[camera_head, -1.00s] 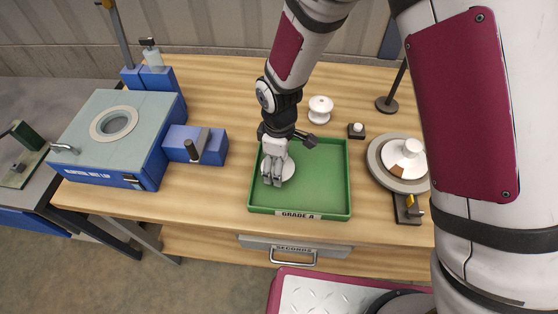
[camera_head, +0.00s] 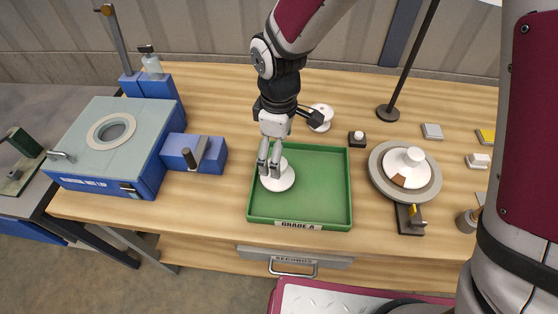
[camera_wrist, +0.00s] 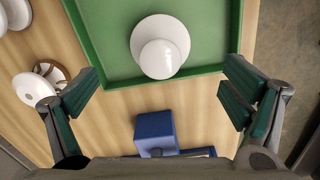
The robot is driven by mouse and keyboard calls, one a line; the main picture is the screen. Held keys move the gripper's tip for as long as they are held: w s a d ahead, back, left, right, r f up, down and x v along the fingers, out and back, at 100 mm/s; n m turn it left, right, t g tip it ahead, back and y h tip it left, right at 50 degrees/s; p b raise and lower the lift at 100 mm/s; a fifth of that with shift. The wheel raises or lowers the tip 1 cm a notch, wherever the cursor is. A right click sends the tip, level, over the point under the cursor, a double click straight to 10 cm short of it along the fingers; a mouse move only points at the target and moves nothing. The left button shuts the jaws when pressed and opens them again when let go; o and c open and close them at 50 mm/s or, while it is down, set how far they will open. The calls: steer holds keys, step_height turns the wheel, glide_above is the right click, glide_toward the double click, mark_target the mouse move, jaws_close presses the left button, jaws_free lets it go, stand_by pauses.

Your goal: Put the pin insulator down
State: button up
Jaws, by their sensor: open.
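The white pin insulator (camera_head: 279,180) stands in the left part of the green tray (camera_head: 300,222) labelled GRADE A. The wrist view shows the insulator (camera_wrist: 160,45) from above, a round knob over a wider disc, resting in the tray (camera_wrist: 115,78) near its wall. My gripper (camera_head: 269,162) is just above and behind it in the head view, its fingers partly overlapping the insulator. In the wrist view the two fingers of my gripper (camera_wrist: 160,100) are wide apart with nothing between them, and a gap separates them from the insulator.
A round stand (camera_head: 430,188) with another white insulator (camera_head: 406,166) is right of the tray. A white spool-shaped insulator (camera_head: 322,114) stands behind the tray. A blue block (camera_head: 205,155) and a large blue machine (camera_head: 120,140) stand left. The tray's right half is empty.

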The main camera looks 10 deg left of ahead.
steer(key=shift+d+r, duration=0.1)
steer(key=shift+r, duration=1.65)
steer(key=d+r+m+t, duration=0.2)
steer(key=d+r+m, duration=0.2)
steer(key=d+r, duration=0.45)
steer(key=s+d+r+m+t, duration=0.1)
steer(key=s+d+r+m, duration=0.5)
steer(key=d, duration=0.2)
steer(key=s+d+r+m+t, duration=0.2)
steer(key=s+d+r+m, duration=0.4)
steer(key=d, duration=0.3)
steer(key=shift+s+d+t, duration=0.25)
steer(key=shift+s+t, duration=0.05)
steer(key=shift+r, duration=0.1)
steer(key=shift+c, duration=0.3)
